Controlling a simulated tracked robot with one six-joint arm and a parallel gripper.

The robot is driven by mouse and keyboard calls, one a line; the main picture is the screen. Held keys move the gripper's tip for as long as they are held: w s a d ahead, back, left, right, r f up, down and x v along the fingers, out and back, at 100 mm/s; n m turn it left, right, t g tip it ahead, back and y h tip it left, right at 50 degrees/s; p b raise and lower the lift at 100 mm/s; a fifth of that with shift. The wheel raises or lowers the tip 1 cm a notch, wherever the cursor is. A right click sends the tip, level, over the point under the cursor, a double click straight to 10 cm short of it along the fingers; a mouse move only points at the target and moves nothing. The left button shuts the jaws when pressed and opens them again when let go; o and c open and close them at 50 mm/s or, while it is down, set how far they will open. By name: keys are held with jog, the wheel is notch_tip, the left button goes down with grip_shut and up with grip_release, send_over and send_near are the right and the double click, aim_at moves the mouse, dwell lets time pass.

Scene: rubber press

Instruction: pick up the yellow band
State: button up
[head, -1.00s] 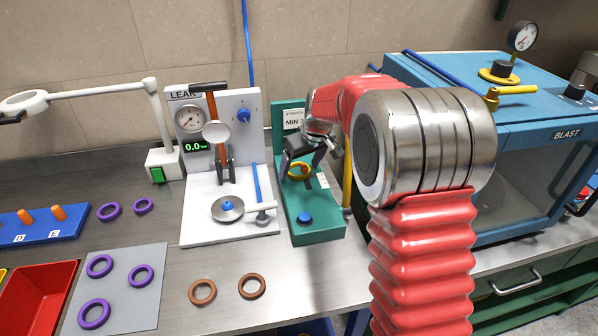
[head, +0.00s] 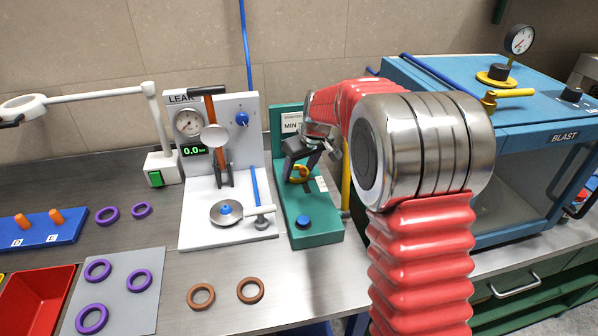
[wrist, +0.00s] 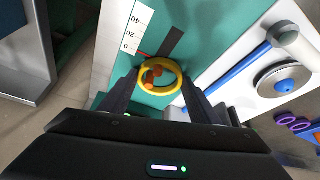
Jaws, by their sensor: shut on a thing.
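The yellow band (wrist: 143,86) is a ring between the two fingers of my gripper (wrist: 157,90) in the wrist view. My gripper is shut on it. Orange-red pegs (wrist: 153,72) show through the ring's opening. I cannot tell whether the band still surrounds them or hangs clear. In the head view the yellow band (head: 294,179) is small and partly hidden by my gripper (head: 299,172), over the green stretch tester (head: 318,236).
The white leak tester (head: 195,235) stands just left of the green one. The blue blast cabinet (head: 560,160) is at the right. Brown rings (head: 201,296) lie on the bench in front, and purple rings (head: 92,319) lie on a grey mat (head: 140,322) at the left.

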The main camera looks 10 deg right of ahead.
notch_tip(320, 180, up, 10)
dwell(0.5)
jog(key=shift+f, duration=0.15)
dwell(0.3)
jog(key=shift+s+d+f, duration=0.15)
jog(key=shift+d+f, duration=0.1)
jog(key=shift+f, duration=0.7)
jog(key=shift+s+d+f, duration=0.15)
jog(key=shift+d+f, duration=0.15)
jog(key=shift+f, duration=0.7)
jog(key=shift+s+d+f, duration=0.15)
jog(key=shift+d+f, duration=0.1)
jog(key=shift+f, duration=0.7)
jog(key=shift+f, duration=1.35)
dwell(0.3)
jog(key=o, duration=1.7)
jog(key=shift+r, duration=0.15)
